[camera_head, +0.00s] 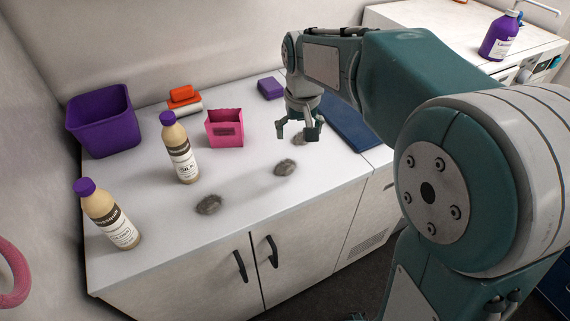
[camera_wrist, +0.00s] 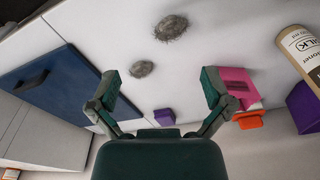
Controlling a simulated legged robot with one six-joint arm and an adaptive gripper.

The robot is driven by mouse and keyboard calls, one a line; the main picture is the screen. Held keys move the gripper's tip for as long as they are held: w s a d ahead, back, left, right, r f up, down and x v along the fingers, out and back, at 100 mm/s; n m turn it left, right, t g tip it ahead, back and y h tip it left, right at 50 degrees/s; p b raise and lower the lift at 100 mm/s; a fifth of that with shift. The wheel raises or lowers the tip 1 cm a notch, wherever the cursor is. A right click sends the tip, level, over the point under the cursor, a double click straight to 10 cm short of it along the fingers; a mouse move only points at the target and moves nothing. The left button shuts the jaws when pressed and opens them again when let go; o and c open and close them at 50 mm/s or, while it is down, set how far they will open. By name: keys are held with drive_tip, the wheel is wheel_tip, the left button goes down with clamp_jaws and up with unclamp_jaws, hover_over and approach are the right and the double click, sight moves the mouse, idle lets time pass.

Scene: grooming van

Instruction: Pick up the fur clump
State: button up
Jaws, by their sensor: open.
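Three grey, fuzzy fur clumps lie on the white counter in the head view: one at the front left (camera_head: 208,205), one in the middle (camera_head: 285,167), and one (camera_head: 299,139) partly hidden by my gripper (camera_head: 297,133). My gripper is open and points down above this last clump. In the wrist view two clumps show: one (camera_wrist: 142,69) between and slightly beyond the fingers of my gripper (camera_wrist: 160,85), another (camera_wrist: 171,28) farther up. Nothing is between the fingertips.
A pink box (camera_head: 226,130) stands left of my gripper, a dark blue mat (camera_head: 350,128) lies right. Two bottles (camera_head: 180,150) (camera_head: 108,215), a purple bin (camera_head: 100,122), orange and purple blocks (camera_head: 183,94) (camera_head: 271,88) are around. The front counter is mostly clear.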

drive_tip(key=g, duration=0.1)
hover_over(285, 163)
wheel_tip(285, 163, down, 4)
drive_tip(key=f, duration=0.5)
drive_tip(key=shift+w+a+f, duration=0.15)
drive_tip(key=shift+a+f, duration=0.25)
drive_tip(key=shift+f, duration=0.5)
drive_tip(key=f, duration=0.3)
drive_tip(key=d+f, duration=0.1)
drive_tip(key=shift+s+f, duration=0.25)
drive_tip(key=shift+f, duration=0.15)
drive_tip(key=c, duration=0.8)
